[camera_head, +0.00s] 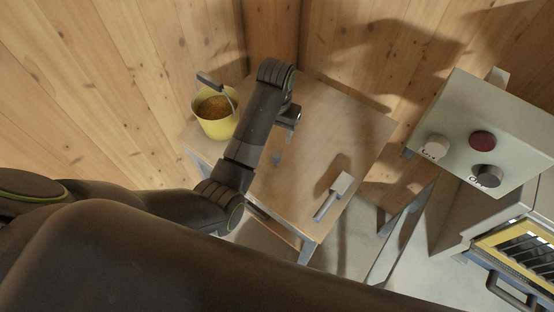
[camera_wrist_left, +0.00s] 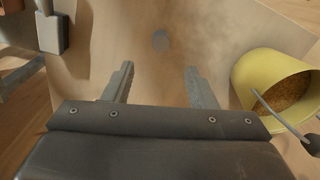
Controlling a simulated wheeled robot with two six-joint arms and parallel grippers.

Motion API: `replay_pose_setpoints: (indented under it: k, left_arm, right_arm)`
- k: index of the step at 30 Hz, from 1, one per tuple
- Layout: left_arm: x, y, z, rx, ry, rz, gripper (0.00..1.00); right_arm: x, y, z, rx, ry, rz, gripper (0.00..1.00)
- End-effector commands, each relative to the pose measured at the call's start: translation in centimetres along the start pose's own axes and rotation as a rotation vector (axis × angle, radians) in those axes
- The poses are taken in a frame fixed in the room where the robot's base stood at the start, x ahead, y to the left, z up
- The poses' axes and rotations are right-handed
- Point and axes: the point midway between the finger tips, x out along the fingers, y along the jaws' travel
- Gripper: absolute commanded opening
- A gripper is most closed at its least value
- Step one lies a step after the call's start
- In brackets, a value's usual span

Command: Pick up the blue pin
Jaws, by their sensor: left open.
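The blue pin looks like a small grey-blue round piece (camera_wrist_left: 160,41) in the left wrist view, seen nearly end-on. In the head view a short grey-blue upright piece (camera_head: 277,158) on the wooden table seems to be the same pin. My left gripper (camera_wrist_left: 159,70) is open and empty. Its two fingers are spread, and the pin lies beyond the tips, roughly centred between them and apart from them. In the head view my left gripper (camera_head: 291,118) hangs over the table, partly hidden by its own wrist. My right gripper is not in view.
A yellow bucket (camera_head: 217,128) of brown feed stands at the table's left, its handle raised. A grey block-headed tool (camera_head: 342,184) lies at the table's right front. Wooden walls rise behind. A control box (camera_head: 480,135) with knobs stands right. The table (camera_head: 345,125) is bare at back right.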

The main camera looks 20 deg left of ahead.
Motion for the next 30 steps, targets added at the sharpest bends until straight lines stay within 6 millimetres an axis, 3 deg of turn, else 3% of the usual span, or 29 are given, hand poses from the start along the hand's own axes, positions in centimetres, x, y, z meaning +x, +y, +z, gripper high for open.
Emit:
replay_pose_setpoints:
  k: [3, 6, 12, 23, 30]
  left_arm:
    - [2.2, 0.0, 0.0, 0.0, 0.0, 0.0, 0.51]
    - [3.7, 0.0, 0.2, -0.001, -0.007, 0.0, 0.51]
    - [7.3, 0.0, 0.1, 0.0, -0.004, 0.0, 0.51]
    - [9.7, -0.1, 0.1, 0.0, -0.004, -0.001, 0.51]
    - [12.7, -0.1, 0.1, 0.0, -0.003, -0.001, 0.51]
  right_arm:
    - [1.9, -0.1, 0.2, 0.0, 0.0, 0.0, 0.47]
    - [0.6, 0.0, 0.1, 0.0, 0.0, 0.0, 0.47]
    - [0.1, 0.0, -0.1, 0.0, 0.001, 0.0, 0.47]
    - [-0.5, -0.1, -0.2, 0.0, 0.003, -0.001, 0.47]
    - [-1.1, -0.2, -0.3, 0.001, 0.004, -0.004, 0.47]
